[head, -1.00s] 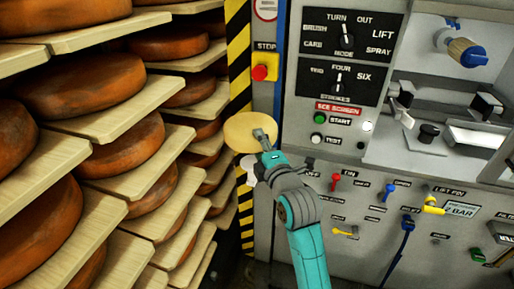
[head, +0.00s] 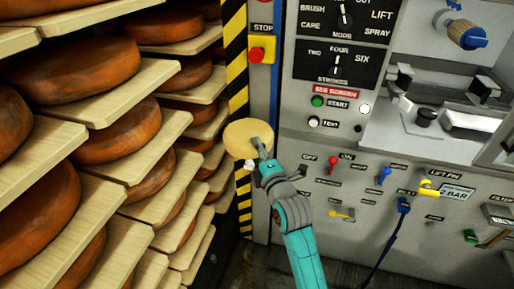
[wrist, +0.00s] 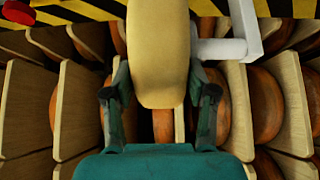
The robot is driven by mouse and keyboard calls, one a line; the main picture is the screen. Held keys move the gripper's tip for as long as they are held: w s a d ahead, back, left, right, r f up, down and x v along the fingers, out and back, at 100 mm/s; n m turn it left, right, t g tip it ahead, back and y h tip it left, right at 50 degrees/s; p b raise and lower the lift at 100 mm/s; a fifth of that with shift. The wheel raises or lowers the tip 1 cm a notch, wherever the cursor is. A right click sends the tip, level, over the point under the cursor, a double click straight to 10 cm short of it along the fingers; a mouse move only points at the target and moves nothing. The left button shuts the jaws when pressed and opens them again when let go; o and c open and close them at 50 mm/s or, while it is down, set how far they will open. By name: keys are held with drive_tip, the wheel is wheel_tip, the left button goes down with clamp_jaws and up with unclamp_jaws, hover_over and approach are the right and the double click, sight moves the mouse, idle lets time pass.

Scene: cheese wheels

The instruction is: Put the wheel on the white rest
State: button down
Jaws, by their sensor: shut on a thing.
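The wheel (head: 243,138) is a pale yellow round of cheese. My gripper (head: 263,150) is shut on it and holds it up in front of the striped post. In the wrist view the wheel (wrist: 158,45) stands on edge between the two fingers of my gripper (wrist: 160,97). A white bracket, which looks like the white rest (wrist: 222,50), is just right of the wheel in the wrist view. In the head view only a small white part of the rest (head: 246,166) shows below the wheel. I cannot tell whether the wheel touches it.
Shelves (head: 140,170) loaded with several brown cheese wheels fill the left. A grey machine panel (head: 350,150) with knobs and levers stands at the right. A red stop button (head: 257,54) is above the wheel, beside the yellow-black striped post (head: 237,70).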

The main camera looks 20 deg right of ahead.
drive_tip(key=shift+r, duration=0.1)
drive_tip(key=shift+c, duration=1.7)
unclamp_jaws()
drive_tip(key=shift+f, duration=0.2)
drive_tip(key=s, duration=1.2)
drive_tip(key=shift+d, duration=0.15)
drive_tip(key=shift+r, duration=0.1)
